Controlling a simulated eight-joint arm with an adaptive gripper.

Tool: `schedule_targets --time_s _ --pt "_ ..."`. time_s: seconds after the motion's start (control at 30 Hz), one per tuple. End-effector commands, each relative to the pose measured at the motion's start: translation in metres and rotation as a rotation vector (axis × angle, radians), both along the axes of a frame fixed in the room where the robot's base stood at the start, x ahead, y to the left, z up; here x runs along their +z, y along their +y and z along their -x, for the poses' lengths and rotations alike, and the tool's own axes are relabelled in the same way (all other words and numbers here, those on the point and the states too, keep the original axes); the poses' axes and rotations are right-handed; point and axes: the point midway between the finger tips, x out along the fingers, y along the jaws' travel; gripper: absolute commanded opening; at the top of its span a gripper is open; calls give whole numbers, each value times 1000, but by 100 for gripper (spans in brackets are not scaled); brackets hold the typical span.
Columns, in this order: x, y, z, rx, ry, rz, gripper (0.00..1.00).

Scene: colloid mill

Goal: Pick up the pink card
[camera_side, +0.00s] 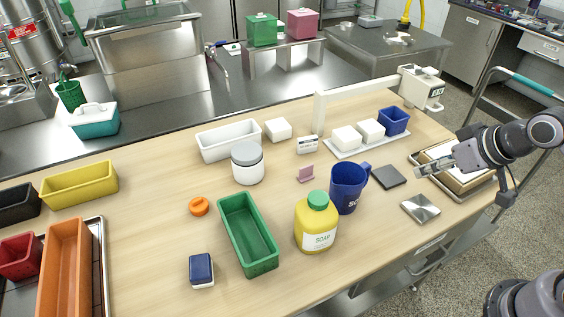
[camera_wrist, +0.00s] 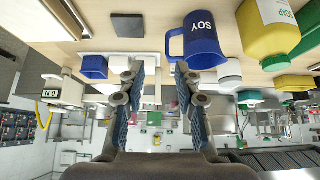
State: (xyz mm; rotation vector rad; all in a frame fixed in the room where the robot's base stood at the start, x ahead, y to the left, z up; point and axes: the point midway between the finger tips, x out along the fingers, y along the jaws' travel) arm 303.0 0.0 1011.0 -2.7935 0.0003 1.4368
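The pink card (camera_side: 306,174) is a small pink piece on the wooden table, near the middle in the side view. It sits to the left of the blue SOY jug (camera_side: 347,188) and above the yellow soap bottle (camera_side: 316,224). My gripper (camera_side: 424,171) is at the right end of the table, well apart from the card. In the wrist view, which looks upside down, my gripper (camera_wrist: 158,82) has its two fingers apart with nothing held between them. I cannot make out the pink card in the wrist view.
The SOY jug (camera_wrist: 199,38) stands between my gripper and the card. A dark flat plate (camera_side: 388,176) and a metal plate (camera_side: 420,208) lie near my gripper.

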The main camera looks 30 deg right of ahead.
Motion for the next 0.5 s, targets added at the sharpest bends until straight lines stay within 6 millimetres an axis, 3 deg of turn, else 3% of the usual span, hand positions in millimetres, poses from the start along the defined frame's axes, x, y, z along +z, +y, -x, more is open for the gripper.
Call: schedule_targets --time_s 0.23,0.5 --pt "14 6 -18 -78 45 -59 33" --pt "37 26 -72 -329 172 -200 33"
